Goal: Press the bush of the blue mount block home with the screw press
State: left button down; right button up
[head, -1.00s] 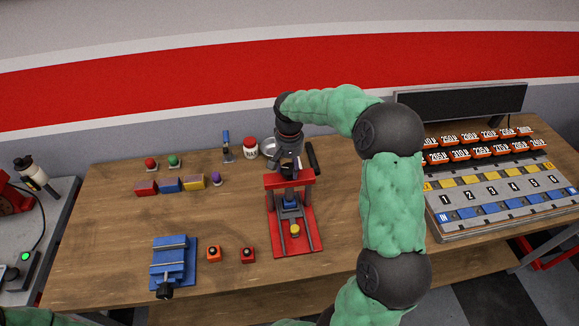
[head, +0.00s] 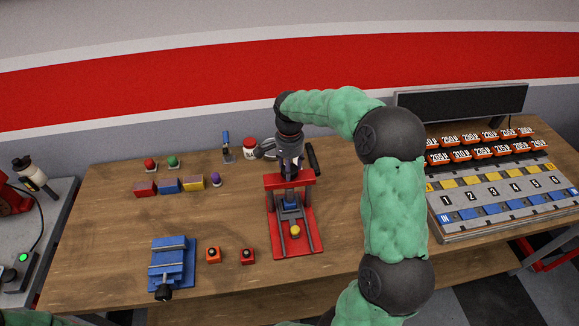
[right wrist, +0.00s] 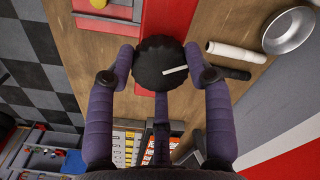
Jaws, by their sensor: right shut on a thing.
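The red screw press (head: 275,210) stands near the middle of the bench. A small blue block (head: 291,205) sits in it under the red crossbar, partly hidden by the frame, so its bush cannot be made out. My right gripper (head: 290,160) is above the press, pointing down. In the right wrist view my right gripper (right wrist: 160,68) is shut on the round black knob (right wrist: 152,78) at the top of the press, one finger on each side. A white mark shows on the knob. My left gripper is out of view.
A blue vise (head: 172,262) and two small red and orange blocks (head: 230,255) stand left of the press. Red, blue and yellow blocks (head: 169,186) lie behind them. A metal bowl (right wrist: 290,30) is behind the press. A numbered rack (head: 500,195) is at right.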

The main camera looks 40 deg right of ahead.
dwell(0.5)
jog(key=o, duration=1.1)
jog(key=shift+o, duration=0.2)
notch_tip(320, 180, up, 12)
